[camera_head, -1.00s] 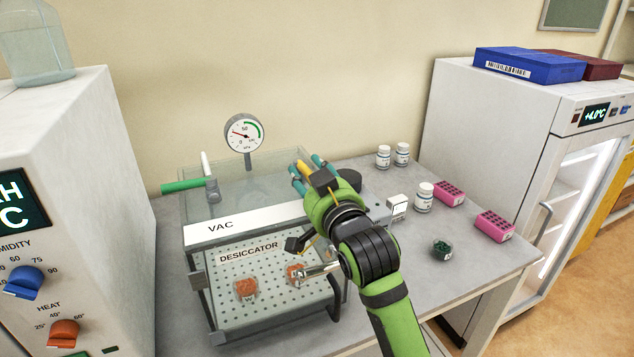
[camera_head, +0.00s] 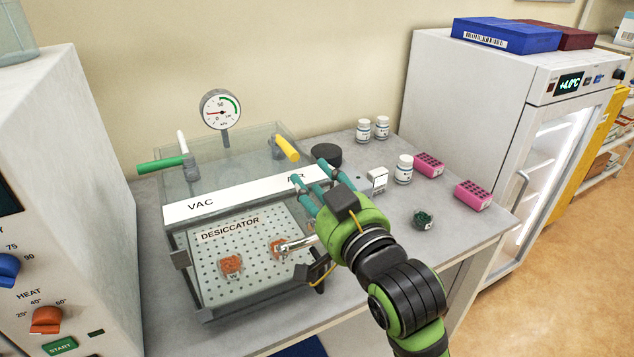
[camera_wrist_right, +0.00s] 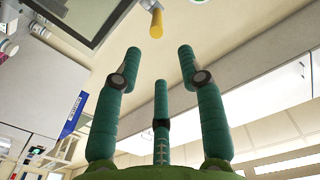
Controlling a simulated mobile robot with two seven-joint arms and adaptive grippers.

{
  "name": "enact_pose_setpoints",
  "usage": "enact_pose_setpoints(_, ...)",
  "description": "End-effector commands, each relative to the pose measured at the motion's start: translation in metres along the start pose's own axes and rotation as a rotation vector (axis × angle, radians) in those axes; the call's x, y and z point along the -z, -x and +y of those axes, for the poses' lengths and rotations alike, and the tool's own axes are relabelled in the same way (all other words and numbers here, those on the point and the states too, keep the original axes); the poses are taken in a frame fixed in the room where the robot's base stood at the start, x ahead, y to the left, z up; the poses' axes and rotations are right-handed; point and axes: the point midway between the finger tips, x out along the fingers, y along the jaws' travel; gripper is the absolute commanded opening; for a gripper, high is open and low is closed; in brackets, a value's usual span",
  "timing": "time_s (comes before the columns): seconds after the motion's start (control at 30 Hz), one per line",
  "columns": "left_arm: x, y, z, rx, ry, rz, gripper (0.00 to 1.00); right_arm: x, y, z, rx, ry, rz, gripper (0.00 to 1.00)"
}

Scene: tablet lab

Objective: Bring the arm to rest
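My right gripper (camera_head: 308,178) is over the right part of the desiccator (camera_head: 185,213), its teal fingers pointing to the back. In the right wrist view its three fingers (camera_wrist_right: 160,85) are spread, with nothing between them. A yellow valve handle (camera_head: 286,148) is beyond the fingertips, apart from them; it also shows in the right wrist view (camera_wrist_right: 156,23). My right arm reaches in from the lower right and hides part of the desiccator's right front. My left gripper is not in view.
A green valve handle (camera_head: 161,165) and a gauge (camera_head: 221,109) are on the desiccator. White bottles (camera_head: 403,170), pink racks (camera_head: 473,195) and a small jar of dark green bits (camera_head: 423,219) stand to the arm's right. A fridge (camera_head: 480,110) is at right.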

Motion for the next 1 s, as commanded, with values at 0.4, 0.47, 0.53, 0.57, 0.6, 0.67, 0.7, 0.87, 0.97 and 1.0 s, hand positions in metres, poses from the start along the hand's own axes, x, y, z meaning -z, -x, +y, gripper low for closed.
enact_pose_setpoints(0.4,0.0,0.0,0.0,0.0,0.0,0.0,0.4,-0.075,0.022,0.042,-0.102,-0.009,-0.196,0.4)
enact_pose_setpoints(0.47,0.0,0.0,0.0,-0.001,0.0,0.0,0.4,-0.106,0.037,0.057,-0.142,-0.009,-0.285,0.4)
enact_pose_setpoints(0.53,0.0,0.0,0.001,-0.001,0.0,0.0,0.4,-0.145,0.06,0.075,-0.188,-0.008,-0.397,0.4)
enact_pose_setpoints(0.57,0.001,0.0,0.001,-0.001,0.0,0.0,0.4,-0.161,0.071,0.082,-0.207,-0.009,-0.447,0.4)
enact_pose_setpoints(0.6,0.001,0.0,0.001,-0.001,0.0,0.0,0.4,-0.183,0.088,0.091,-0.232,-0.007,-0.517,0.4)
enact_pose_setpoints(0.67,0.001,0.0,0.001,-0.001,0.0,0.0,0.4,-0.214,0.116,0.103,-0.267,-0.004,-0.625,0.4)
enact_pose_setpoints(0.7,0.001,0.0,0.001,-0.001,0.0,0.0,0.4,-0.233,0.136,0.11,-0.286,-0.002,-0.692,0.4)
enact_pose_setpoints(0.87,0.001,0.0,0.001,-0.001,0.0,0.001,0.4,-0.285,0.205,0.126,-0.338,0.009,-0.916,0.4)
enact_pose_setpoints(0.97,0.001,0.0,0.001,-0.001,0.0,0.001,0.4,-0.306,0.243,0.131,-0.358,0.014,-1.031,0.4)
enact_pose_setpoints(1.0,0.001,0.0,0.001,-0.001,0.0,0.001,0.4,-0.314,0.258,0.132,-0.365,0.016,-1.073,0.4)
